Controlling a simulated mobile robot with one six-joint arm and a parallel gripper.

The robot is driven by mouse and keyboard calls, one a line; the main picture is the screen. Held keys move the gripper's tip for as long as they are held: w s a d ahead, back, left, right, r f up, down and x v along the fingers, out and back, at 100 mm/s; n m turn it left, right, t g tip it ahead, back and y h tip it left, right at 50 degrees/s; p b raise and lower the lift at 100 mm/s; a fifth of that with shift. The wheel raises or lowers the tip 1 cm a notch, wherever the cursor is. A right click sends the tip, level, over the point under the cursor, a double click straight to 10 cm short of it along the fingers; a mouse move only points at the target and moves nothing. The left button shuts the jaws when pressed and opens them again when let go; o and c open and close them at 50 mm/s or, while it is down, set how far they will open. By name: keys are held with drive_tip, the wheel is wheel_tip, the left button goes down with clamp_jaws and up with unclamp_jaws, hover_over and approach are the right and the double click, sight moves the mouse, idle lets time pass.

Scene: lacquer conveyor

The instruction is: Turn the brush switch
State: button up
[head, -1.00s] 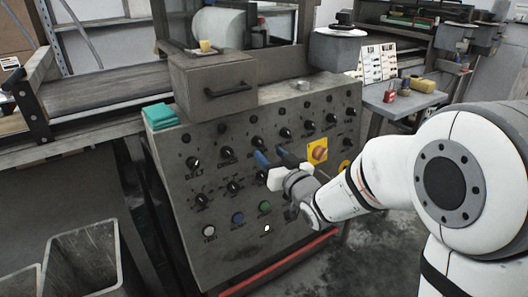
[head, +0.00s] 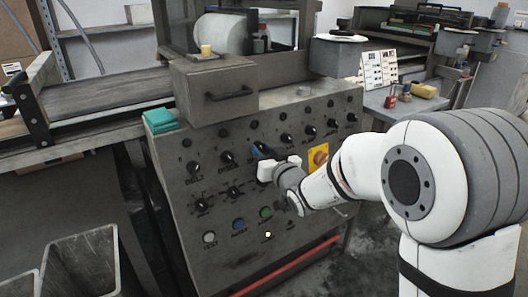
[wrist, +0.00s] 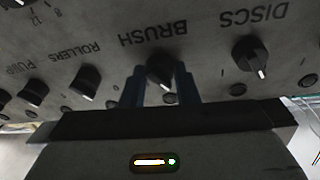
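The brush switch is a black rotary knob (wrist: 161,73) under the word BRUSH, which reads upside down in the wrist view. My gripper (wrist: 160,88) has one blue finger on each side of this knob. The fingers stand apart, close beside the knob; I cannot tell whether they touch it. In the head view my gripper (head: 264,152) is at the front of the grey control panel (head: 225,187), and its white body and blue fingers hide the knob there.
In the wrist view the DISCS knob (wrist: 252,55) is to the right, and the ROLLERS knob (wrist: 86,82) and PUMP knob (wrist: 34,92) are to the left. In the head view, a yellow plate with an orange switch (head: 319,158) sits just right of my gripper.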

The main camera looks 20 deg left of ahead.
drive_tip(key=c, duration=0.4)
drive_tip(key=shift+c, duration=0.2)
drive_tip(key=shift+m, duration=0.3)
drive_tip(key=m+h, duration=0.1)
drive_tip(key=m, duration=0.5)
drive_tip(key=shift+r+h, duration=0.1)
drive_tip(key=shift+h, duration=0.3)
drive_tip(key=m+h+p, duration=0.1)
drive_tip(key=m, duration=0.5)
drive_tip(key=shift+a+r, duration=0.1)
drive_tip(key=shift+m, duration=0.3)
drive_tip(key=o, duration=1)
drive_tip(key=shift+c, duration=0.2)
